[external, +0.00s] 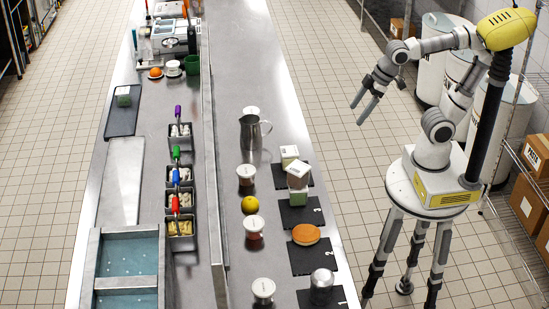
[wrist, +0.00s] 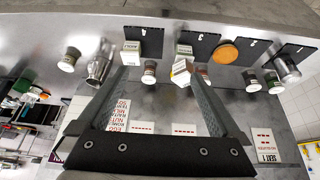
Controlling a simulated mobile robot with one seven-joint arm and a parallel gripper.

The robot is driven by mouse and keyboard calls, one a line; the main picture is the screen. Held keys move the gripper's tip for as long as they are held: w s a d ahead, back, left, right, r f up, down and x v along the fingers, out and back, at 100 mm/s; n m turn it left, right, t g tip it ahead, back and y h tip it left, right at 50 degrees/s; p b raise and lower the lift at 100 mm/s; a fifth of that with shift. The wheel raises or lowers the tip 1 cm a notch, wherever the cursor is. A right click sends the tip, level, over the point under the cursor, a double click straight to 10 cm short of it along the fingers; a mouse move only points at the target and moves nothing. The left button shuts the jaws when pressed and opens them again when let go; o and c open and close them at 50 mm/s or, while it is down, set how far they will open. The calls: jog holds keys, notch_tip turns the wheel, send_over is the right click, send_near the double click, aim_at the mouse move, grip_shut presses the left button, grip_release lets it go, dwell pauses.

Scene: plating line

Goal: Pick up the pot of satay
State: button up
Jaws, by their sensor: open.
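Three small lidded pots with reddish or pale contents stand on the steel counter: a far pot (external: 246,174), a middle pot (external: 254,226) and a near pot (external: 263,290). Their labels are too small to read, so I cannot tell which holds satay. In the wrist view, similar pots show between the fingers (wrist: 149,72), partly behind the right finger (wrist: 203,72) and farther right (wrist: 251,80). My gripper (external: 362,108) is open and empty, off the counter's right side and well apart from the pots.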

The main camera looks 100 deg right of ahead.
jog(key=w+d, duration=0.1)
jog(key=w, duration=1.3)
jog(key=m+g, duration=0.1)
send_near(247, 170)
jog(key=p+x, duration=0.1)
jog(key=x, duration=0.9)
jog(key=shift+w+d+f, duration=0.1)
jog(key=shift+f, duration=0.2)
jog(key=c, duration=1.1)
jog(key=shift+c, duration=0.6)
jog(key=shift+r, duration=0.15)
